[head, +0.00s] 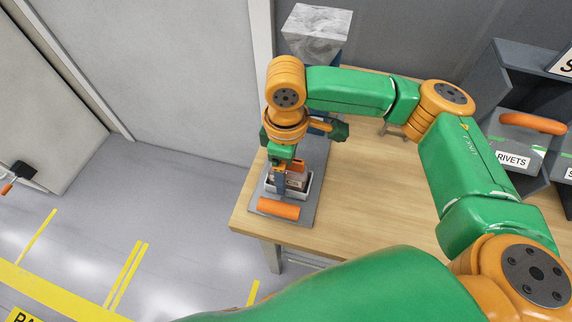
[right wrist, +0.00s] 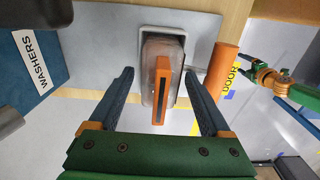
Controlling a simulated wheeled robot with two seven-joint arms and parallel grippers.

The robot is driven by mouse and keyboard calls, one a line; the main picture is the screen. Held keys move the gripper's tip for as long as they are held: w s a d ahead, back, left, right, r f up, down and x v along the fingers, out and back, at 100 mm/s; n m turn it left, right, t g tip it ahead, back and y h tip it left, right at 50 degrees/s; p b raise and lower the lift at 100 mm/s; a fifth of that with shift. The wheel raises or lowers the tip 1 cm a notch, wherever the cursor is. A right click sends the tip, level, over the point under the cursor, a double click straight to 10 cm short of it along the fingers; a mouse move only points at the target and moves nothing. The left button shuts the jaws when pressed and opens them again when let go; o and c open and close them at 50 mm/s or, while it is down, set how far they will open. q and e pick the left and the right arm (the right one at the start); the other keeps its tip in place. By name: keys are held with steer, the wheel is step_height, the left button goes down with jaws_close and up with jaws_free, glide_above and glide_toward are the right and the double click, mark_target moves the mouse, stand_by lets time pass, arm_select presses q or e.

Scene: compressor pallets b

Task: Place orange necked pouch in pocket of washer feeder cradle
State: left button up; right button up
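The orange and grey pouch (head: 296,179) stands upright at the tray-like pocket (head: 271,187) of the cradle, near the table's front left corner. In the right wrist view, the pouch (right wrist: 162,85) shows its orange part with a dark slot, inside the pale rim of the pocket (right wrist: 162,30). My right gripper (right wrist: 163,90) is open, with one finger on each side of the pouch and visible gaps to both. In the head view it points down at the pouch (head: 281,172) and partly hides it. A small green and orange arm shows in the right wrist view; its gripper is unclear.
An orange cylinder (head: 278,208) lies on the grey plate (head: 312,205) in front of the pocket. A blue bin labelled WASHERS (right wrist: 38,60) is beside it in the wrist view. A RIVETS bin (head: 516,150) stands at the right. The wooden table (head: 375,185) is clear in the middle.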

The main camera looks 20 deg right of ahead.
step_height(320, 180, up, 12)
steer(key=shift+r, duration=0.2)
steer(key=shift+f, duration=0.1)
stand_by(0.5)
